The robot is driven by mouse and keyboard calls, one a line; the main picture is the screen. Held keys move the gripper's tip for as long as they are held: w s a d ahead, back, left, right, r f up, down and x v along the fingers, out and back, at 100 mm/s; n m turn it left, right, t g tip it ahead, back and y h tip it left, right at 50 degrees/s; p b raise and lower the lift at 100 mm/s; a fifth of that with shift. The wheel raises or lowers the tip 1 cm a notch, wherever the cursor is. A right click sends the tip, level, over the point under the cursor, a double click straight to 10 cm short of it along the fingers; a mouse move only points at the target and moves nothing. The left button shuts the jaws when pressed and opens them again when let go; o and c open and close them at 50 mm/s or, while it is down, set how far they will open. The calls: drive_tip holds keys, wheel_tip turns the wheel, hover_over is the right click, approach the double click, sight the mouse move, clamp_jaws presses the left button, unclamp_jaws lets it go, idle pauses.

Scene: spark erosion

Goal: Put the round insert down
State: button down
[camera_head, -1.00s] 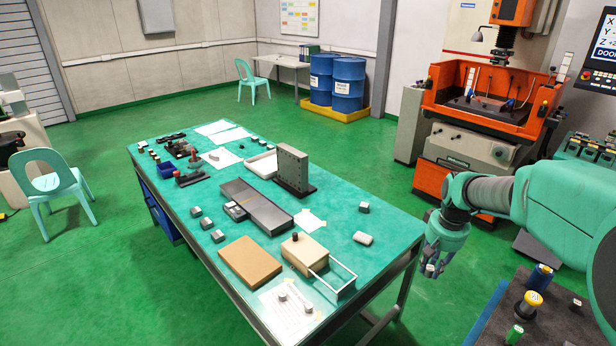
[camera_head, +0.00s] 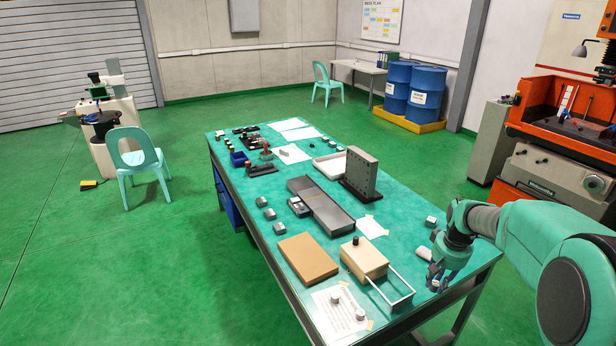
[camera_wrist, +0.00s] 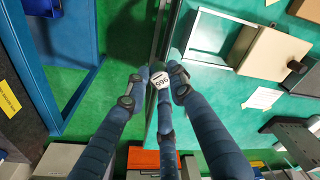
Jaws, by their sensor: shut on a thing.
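The round insert (camera_wrist: 161,79) is a small light piece with a dark number on its pale top face. My gripper (camera_wrist: 160,84) is shut on it, with dark blue fingers around its sides. In the head view my gripper (camera_head: 437,283) is at the right edge of the teal-topped table (camera_head: 290,233). In the wrist view the insert overlaps the table's edge, with floor to its left. How high it is above the tabletop I cannot tell. Two small round pieces (camera_head: 336,299) (camera_head: 360,314) stand on a paper sheet (camera_head: 328,318) at the table's near end.
A beige box (camera_head: 364,260) with a white open frame (camera_head: 398,290) lies left of my gripper. A brown board (camera_head: 308,258) and dark plate (camera_head: 322,207) lie further left.

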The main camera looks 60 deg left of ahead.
wheel_tip(320, 180, down, 10)
drive_tip(key=shift+f, duration=0.2)
drive_tip(key=shift+w, duration=0.15)
idle(0.4)
drive_tip(key=w+a, duration=0.3)
drive_tip(key=w+a+f+b, duration=0.1)
drive_tip(key=w+a, duration=0.2)
drive_tip(key=w+a+b, duration=0.1)
drive_tip(key=w+a, duration=0.2)
drive_tip(key=shift+w+a+f, duration=0.1)
drive_tip(key=shift+w+f, duration=0.05)
drive_tip(key=shift+f, duration=0.1)
drive_tip(key=shift+w+a+b, duration=0.3)
drive_tip(key=shift+w+a, duration=0.65)
drive_tip(key=shift+w, duration=0.05)
drive_tip(key=shift+f+b, duration=0.55)
drive_tip(key=shift+f, duration=1.2)
drive_tip(key=shift+f, duration=0.1)
